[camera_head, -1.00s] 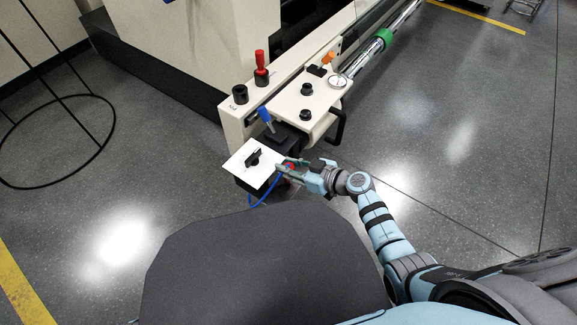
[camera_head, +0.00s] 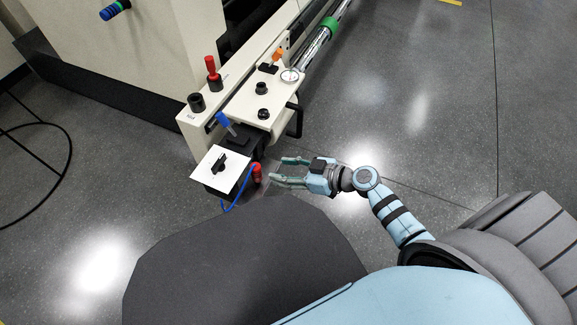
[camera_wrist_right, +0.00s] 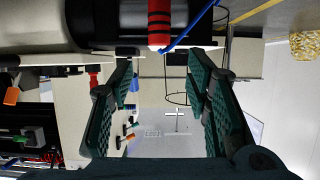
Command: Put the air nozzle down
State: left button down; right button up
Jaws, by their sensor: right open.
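The air nozzle (camera_head: 257,173) is red, with a blue hose (camera_head: 235,200) looping below it. It sits at the right side of the dark box with the white top plate (camera_head: 215,158); how it is held there is too small to tell. The right wrist view shows the nozzle (camera_wrist_right: 159,22) with dark bands, in front of a black surface. My right gripper (camera_head: 278,170) is open and empty, just right of the nozzle and apart from it, its fingers pointing at it. My left gripper is out of view.
The cream machine bench (camera_head: 240,103) carries a red lever (camera_head: 212,72), a blue lever (camera_head: 224,121), an orange lever (camera_head: 276,56), black knobs and a round gauge (camera_head: 290,75). A black handle (camera_head: 295,121) sticks out on its right. Floor to the right is clear.

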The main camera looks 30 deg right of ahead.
jog(key=s+d+f+m+g+h, duration=0.2)
jog(key=s+f+m+g+h, duration=0.1)
jog(key=s+f, duration=0.6)
jog(key=s+d+f+m+g+h, duration=0.3)
jog(key=s+f+h, duration=0.3)
jog(key=s+f, duration=0.4)
jog(key=s+m+g, duration=0.1)
jog(key=s, duration=0.3)
jog(key=shift+f+m, duration=0.2)
jog(key=shift+m, duration=0.2)
jog(key=shift+d, duration=0.15)
